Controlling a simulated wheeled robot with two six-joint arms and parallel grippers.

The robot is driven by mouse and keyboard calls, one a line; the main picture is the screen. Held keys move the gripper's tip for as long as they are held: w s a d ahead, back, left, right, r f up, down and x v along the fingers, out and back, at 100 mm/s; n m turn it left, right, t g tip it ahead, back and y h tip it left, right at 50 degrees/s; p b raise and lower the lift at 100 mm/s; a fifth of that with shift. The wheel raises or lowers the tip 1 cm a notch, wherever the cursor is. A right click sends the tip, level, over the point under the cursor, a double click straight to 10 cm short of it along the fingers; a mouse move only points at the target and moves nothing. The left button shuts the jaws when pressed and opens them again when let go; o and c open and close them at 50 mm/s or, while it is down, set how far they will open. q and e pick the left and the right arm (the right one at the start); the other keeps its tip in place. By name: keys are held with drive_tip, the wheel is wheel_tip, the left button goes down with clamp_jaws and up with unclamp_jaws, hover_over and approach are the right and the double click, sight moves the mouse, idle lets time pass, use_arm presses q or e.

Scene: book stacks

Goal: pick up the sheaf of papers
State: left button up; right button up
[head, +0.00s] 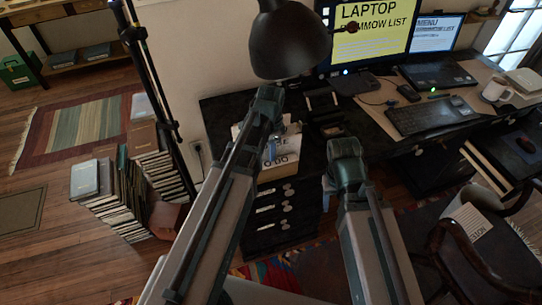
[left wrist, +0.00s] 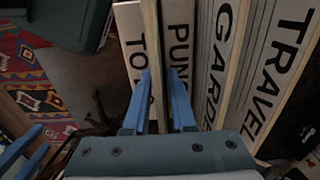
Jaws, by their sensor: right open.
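I cannot tell for sure which thing is the sheaf of papers. Pale lettered items (head: 283,171) lie on the near left of the black desk, partly hidden by my left arm. The left wrist view shows them close up, with cut-off words such as a GARDE item (left wrist: 220,60) and a TRAVEL item (left wrist: 280,70). My left gripper (left wrist: 160,84) has its blue fingers apart, over a tan edge beside a PUN item (left wrist: 180,30); contact is unclear. My right gripper (head: 331,183) is open below the desk's front edge, mostly hidden by its own wrist.
A black lamp (head: 288,42) hangs over the desk. A keyboard (head: 422,117), a laptop (head: 437,75) and a mug (head: 495,92) stand to the right. A chair (head: 465,265) with a pale lettered item (head: 470,221) is at the lower right. Books (head: 122,193) stand on the floor at left.

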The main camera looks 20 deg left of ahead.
use_arm(q)
clamp_jaws()
drive_tip(key=shift+r, duration=0.2)
